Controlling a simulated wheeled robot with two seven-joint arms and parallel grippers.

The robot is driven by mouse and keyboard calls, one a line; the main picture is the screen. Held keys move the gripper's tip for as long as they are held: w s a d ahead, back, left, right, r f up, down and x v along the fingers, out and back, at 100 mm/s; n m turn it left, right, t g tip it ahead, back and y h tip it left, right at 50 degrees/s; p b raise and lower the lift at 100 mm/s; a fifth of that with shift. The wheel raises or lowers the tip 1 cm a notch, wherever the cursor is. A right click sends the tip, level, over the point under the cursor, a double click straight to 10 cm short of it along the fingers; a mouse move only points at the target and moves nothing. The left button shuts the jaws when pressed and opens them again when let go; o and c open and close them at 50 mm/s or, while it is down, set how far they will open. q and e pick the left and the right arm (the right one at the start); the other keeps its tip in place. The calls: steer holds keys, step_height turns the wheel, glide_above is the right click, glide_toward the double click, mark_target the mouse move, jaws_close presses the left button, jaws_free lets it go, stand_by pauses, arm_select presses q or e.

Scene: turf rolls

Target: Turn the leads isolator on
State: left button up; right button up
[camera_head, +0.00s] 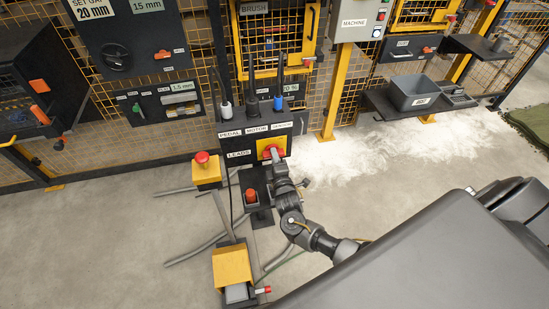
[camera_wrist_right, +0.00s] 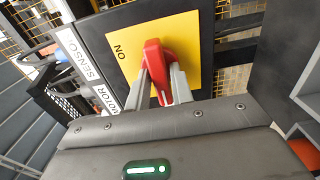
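The leads isolator is a red rotary handle (camera_wrist_right: 155,57) on a yellow plate (camera_wrist_right: 190,28) marked ON. In the head view the yellow plate (camera_head: 265,145) sits on the dark box (camera_head: 236,143) labelled LEADS. My right gripper (camera_head: 274,158) is at the handle, its arm reaching in from the lower right. In the right wrist view my gripper's two grey fingers (camera_wrist_right: 162,86) lie on either side of the red handle and appear to touch it. The fingers partly hide the handle. I cannot tell which setting it is at. My left gripper is out of view.
White, black and blue plugs (camera_head: 278,103) stand on top of the box. A yellow box with a red button (camera_head: 202,158) is to its left. Cables and a yellow pedal (camera_head: 232,266) lie on the floor below. Yellow mesh fencing (camera_head: 150,150) stands behind.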

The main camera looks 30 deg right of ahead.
jaws_close()
steer(key=shift+m, duration=0.4)
steer(key=m, duration=1.6)
steer(key=shift+m+b, duration=0.35)
steer(key=shift+m, duration=0.05)
steer(key=shift+o, duration=2)
jaws_free()
